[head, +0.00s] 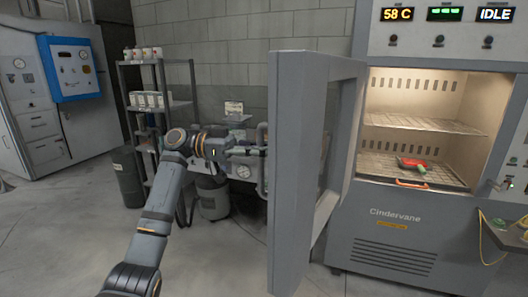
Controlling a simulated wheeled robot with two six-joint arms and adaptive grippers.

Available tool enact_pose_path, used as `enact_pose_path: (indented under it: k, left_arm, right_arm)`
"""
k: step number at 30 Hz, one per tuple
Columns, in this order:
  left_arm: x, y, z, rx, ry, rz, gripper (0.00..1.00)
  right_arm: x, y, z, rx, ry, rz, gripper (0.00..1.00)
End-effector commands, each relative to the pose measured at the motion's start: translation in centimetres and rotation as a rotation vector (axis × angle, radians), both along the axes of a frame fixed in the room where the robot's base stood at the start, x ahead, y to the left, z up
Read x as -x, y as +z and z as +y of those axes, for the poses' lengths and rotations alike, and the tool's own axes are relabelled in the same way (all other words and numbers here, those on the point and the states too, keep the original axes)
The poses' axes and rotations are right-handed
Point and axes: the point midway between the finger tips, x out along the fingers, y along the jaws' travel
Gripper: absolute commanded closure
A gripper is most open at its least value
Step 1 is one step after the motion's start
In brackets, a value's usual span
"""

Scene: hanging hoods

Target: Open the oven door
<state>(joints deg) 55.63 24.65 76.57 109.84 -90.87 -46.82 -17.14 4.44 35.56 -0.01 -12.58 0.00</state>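The grey oven (400,235), labelled Cindervane, stands at the right, with its chamber lit and exposed. Its thick door (299,170) is swung out wide toward me, its edge facing me and its inner side to the right. A vertical bar handle (262,180) shows on the door's outer side. My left arm reaches up from the bottom, and my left gripper (256,150) is at this handle. The fingers are small and partly blend with the handle, so their grip is unclear. My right gripper is not in view.
Wire racks (415,123) sit in the oven; a red and green item (415,164) lies on the lower one. A panel above reads 58 C and IDLE (495,14). A shelf (160,105) and bin (128,178) stand left. The left foreground floor is clear.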

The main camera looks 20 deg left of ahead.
Motion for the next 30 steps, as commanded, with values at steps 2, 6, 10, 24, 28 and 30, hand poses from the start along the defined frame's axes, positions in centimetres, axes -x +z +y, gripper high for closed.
enact_pose_path:
  k: [2,6,10,24,28,30]
  left_arm:
    - [0.1,-0.3,0.0,-0.007,-0.005,0.005,1.0]
    - [0.1,-0.3,0.0,-0.007,-0.004,0.005,1.0]
    - [0.1,-0.3,0.0,-0.007,-0.004,0.004,1.0]
    - [0.0,-0.1,0.0,-0.004,-0.001,0.001,0.61]
    - [0.1,-0.1,1.0,-0.005,0.001,0.003,0.61]
    - [0.2,-0.1,2.3,-0.006,0.003,0.003,0.61]
  right_arm:
    - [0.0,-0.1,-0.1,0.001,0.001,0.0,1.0]
    - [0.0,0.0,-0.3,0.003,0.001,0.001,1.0]
    - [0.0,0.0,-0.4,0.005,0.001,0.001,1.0]
    - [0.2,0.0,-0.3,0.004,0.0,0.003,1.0]
    - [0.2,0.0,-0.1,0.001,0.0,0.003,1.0]
    - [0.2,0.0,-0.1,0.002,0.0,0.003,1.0]
